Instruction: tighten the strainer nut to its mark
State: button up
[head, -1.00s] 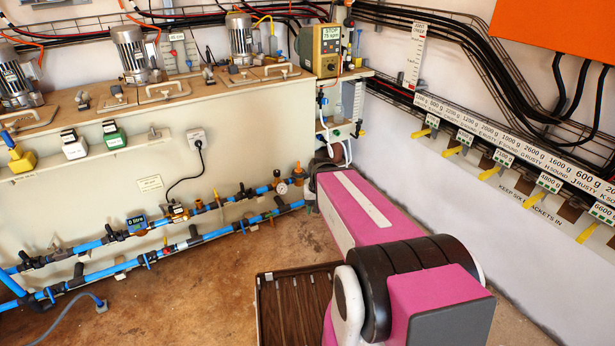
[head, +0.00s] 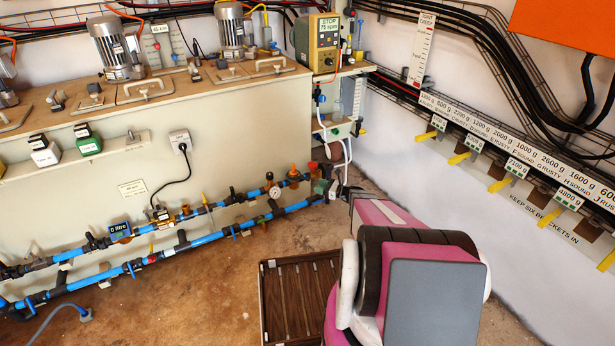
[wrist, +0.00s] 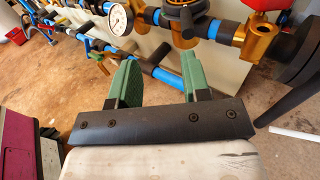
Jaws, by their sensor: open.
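My gripper (wrist: 161,58) is open, with its two green fingers wide apart and nothing between them. In the head view my gripper (head: 325,187) is small, at the right end of the pipes. In the wrist view an orange-brown round fitting (wrist: 184,22) sits on the upper pipe, beyond the fingertips. It may be the strainer; I cannot make out its nut or mark for certain. It seems to be the orange fitting (head: 293,177) in the head view. A gap shows between it and the fingers in the wrist view.
A pressure gauge (wrist: 120,19) stands left of the fitting, and a brass valve (wrist: 262,40) with a red handle is right of it. The lower blue pipe (wrist: 168,78) runs behind the fingers. A brown slatted mat (head: 290,300) lies on the floor. Yellow brackets (head: 460,158) line the right wall.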

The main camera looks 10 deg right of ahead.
aim_at(300, 177)
jog(key=shift+m+t, duration=0.7)
jog(key=shift+m, duration=0.2)
jog(key=w+a, duration=0.2)
jog(key=w, duration=0.1)
jog(key=w+a+f, duration=0.1)
jog(key=w+a, duration=0.3)
jog(key=w, duration=0.1)
jog(key=shift+w+a+f, duration=0.1)
jog(key=shift+w+f, duration=0.05)
jog(key=shift+w, duration=0.15)
grip_shut()
